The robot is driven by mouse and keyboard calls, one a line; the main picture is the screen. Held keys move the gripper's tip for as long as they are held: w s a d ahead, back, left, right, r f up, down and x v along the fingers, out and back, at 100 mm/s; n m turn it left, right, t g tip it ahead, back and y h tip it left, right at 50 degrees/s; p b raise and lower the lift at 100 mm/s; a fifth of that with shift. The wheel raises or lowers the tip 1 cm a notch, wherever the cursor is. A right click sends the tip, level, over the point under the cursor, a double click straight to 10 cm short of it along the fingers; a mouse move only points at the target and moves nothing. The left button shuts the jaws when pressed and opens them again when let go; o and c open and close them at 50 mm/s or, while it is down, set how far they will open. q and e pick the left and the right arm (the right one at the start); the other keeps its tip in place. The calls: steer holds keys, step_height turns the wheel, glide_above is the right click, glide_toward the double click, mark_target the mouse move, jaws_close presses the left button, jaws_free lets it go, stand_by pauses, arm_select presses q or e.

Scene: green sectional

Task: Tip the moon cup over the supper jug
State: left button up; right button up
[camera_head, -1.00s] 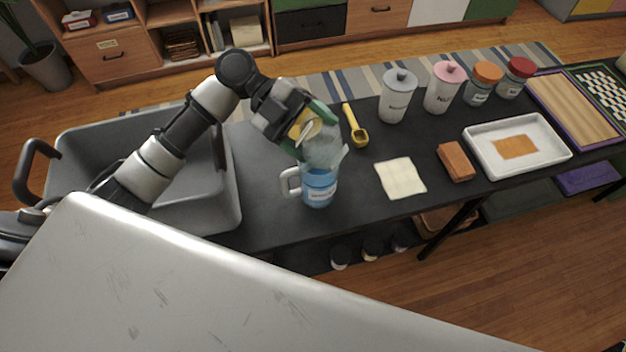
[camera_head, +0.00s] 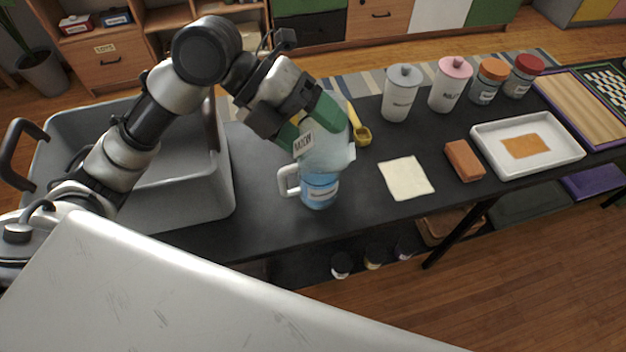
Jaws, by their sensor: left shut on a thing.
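The supper jug (camera_head: 318,190) stands upright on the black table, with blue contents, a white handle at its left and a small label I cannot read. My left gripper (camera_head: 316,125), with green parts at its end, is just above the jug. It is shut on the moon cup (camera_head: 303,145), whose pale label shows against the jug's clear upper part. The cup looks tilted, but the gripper hides most of it. I cannot tell the cup's rim from the jug's, or whether they touch. My right gripper is out of view.
A yellow scoop (camera_head: 360,128) lies close behind the jug. A cream cloth (camera_head: 406,178), a brown block (camera_head: 464,160) and a white tray (camera_head: 545,165) lie to the right. Lidded jars, including a grey-lidded one (camera_head: 401,95), stand behind. A grey bin (camera_head: 185,205) is at left.

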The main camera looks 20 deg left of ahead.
mark_target(326, 139)
arm_select(q)
steer(key=s+r+m+t, duration=0.1)
steer(key=s+r+m+t+y, duration=0.1)
steer(key=shift+d+r+t, duration=0.15)
steer(key=shift+d+t, duration=0.2)
steer(key=shift+t, duration=0.05)
steer(key=shift+s+d+t+y+b, duration=0.15)
steer(key=shift+s+t+y+b, duration=0.2)
steer(key=shift+b, duration=0.6)
steer(key=shift+s+d+r+m, duration=0.1)
steer(key=shift+r+m, duration=0.2)
